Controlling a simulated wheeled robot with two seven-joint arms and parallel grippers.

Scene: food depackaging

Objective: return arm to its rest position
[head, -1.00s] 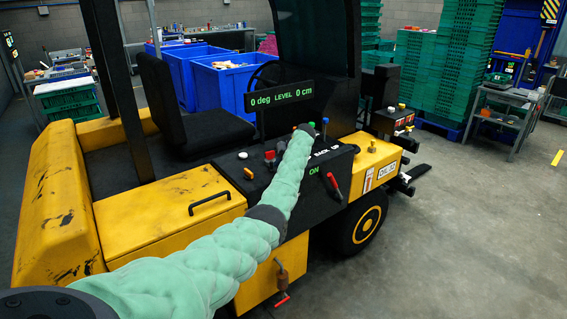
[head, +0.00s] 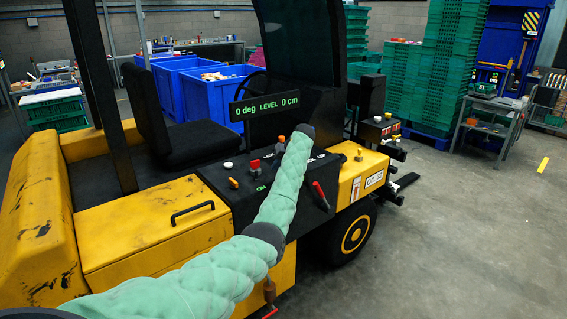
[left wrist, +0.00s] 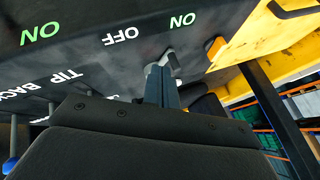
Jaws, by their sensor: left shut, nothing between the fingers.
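My left arm, in a green quilted sleeve, reaches from the bottom left of the head view over the control panel of a yellow forklift (head: 140,232). Its dark wrist end is above the panel; the fingers are not distinguishable there. In the left wrist view my left gripper (left wrist: 161,82) is shut and empty, its narrow fingers pointing toward the black control panel (left wrist: 90,65). A small grey switch (left wrist: 173,60) shows just beyond the fingertips, near the ON and OFF labels; I cannot tell whether they touch. My right gripper is not in view.
A display (head: 265,107) reads 0 deg, LEVEL, 0 cm. A red lever (head: 320,195) and several knobs stick up from the panel. Blue bins (head: 195,92) and stacked green crates (head: 400,85) stand behind. Open floor (head: 450,240) lies at the right.

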